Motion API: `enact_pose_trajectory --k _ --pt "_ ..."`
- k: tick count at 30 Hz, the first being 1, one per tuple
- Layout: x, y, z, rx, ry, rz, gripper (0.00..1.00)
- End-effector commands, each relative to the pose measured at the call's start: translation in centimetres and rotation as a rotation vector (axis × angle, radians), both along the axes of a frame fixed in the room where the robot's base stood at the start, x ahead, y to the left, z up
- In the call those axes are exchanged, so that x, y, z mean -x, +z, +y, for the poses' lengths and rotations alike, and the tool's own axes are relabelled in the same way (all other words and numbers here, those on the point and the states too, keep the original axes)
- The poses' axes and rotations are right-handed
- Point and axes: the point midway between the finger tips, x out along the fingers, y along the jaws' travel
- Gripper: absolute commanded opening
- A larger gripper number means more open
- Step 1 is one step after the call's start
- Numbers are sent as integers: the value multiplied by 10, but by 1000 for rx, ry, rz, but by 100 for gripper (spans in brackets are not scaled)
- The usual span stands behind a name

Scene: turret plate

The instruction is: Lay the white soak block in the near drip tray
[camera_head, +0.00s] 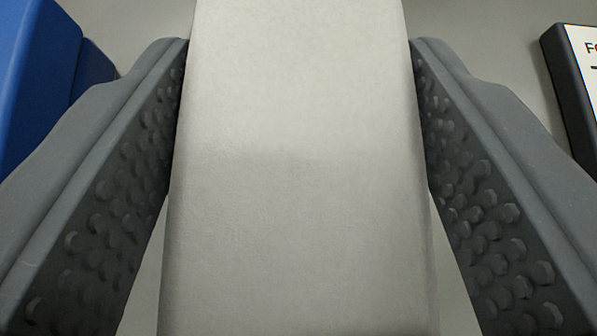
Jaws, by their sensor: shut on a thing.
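The white soak block (300,200) fills the middle of the view, a long pale block running from the top edge to the bottom edge. My gripper (300,70) is shut on it, with one grey studded finger against each long side near the top of the view. The block's far end is cut off by the top edge. No drip tray can be made out for sure in this view.
A blue object (35,75) stands at the upper left, partly behind the left finger. A dark-edged panel with a white face and black lettering (580,85) is at the upper right, cut off by the frame. A plain grey surface lies behind.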

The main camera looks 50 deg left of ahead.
Motion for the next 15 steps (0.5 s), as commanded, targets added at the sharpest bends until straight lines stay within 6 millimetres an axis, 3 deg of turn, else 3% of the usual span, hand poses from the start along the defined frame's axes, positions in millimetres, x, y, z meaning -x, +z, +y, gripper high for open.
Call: enact_pose_trajectory --k 10,15 --pt "0 -43 0 1 1 2 28" --pt "0 -46 0 -1 0 -1 28"
